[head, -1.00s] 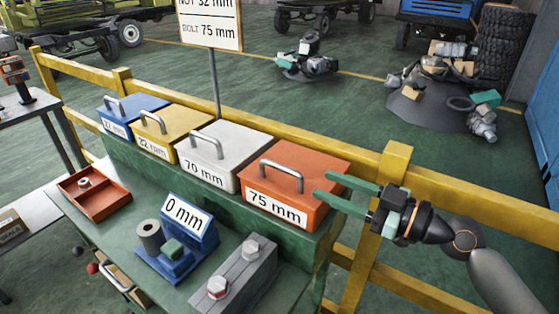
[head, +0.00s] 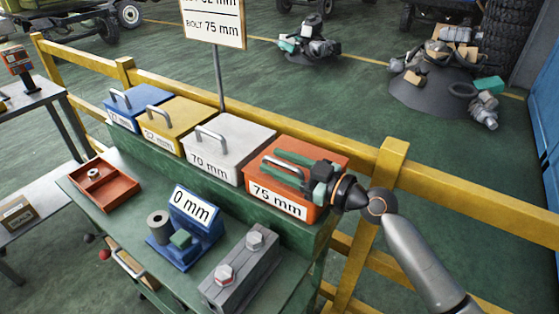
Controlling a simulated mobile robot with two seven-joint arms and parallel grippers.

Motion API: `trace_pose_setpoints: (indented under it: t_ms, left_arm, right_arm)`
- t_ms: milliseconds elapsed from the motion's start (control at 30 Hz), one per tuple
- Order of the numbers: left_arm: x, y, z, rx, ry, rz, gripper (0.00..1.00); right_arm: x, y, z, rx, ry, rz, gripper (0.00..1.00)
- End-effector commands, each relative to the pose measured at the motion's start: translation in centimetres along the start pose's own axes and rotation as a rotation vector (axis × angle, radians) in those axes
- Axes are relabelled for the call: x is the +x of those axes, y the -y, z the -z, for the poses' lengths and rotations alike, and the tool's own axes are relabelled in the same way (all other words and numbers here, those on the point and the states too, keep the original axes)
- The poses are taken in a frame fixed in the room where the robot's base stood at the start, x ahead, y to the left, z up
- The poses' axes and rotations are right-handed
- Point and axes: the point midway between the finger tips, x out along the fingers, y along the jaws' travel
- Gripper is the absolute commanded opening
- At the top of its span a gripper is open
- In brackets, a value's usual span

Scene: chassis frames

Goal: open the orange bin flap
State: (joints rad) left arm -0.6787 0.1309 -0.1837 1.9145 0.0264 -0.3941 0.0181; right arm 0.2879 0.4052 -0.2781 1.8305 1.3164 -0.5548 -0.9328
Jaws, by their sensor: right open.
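The orange bin (head: 283,202) stands at the right end of the row of bins, labelled 75 mm. Its flap (head: 318,154) is down and has a metal bar handle (head: 270,162) on it. My right gripper (head: 284,167) reaches in from the right above the flap. Its green fingers are spread, one above the other in the picture, and their tips are at the handle. I cannot tell whether the fingers touch the handle or only surround part of it. My left gripper is not in view.
A grey bin (head: 225,138), a yellow bin (head: 172,118) and a blue bin (head: 125,105) stand to the left. A yellow rail (head: 450,195) runs behind. A blue gauge marked 0 mm (head: 190,215), a grey block with bolts (head: 240,270) and a red tray (head: 110,195) lie in front.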

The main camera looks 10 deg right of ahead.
Motion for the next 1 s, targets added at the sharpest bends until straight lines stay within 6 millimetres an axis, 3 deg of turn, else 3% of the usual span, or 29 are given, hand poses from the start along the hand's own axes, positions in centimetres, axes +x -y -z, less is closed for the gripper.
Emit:
trace_pose_setpoints:
  t_ms: [100, 500, 1000]
  left_arm:
    - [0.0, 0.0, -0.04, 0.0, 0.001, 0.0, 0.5]
    - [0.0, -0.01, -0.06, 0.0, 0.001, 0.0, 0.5]
    - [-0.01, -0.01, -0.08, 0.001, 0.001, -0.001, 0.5]
  right_arm:
    - [-0.02, 0.01, -0.01, 0.0, 0.0, 0.0, 0.46]
    - [-0.06, -0.02, 0.0, 0.0, 0.0, -0.001, 0.01]
    - [-0.08, -0.07, 0.02, -0.001, 0.0, -0.001, 0.0]
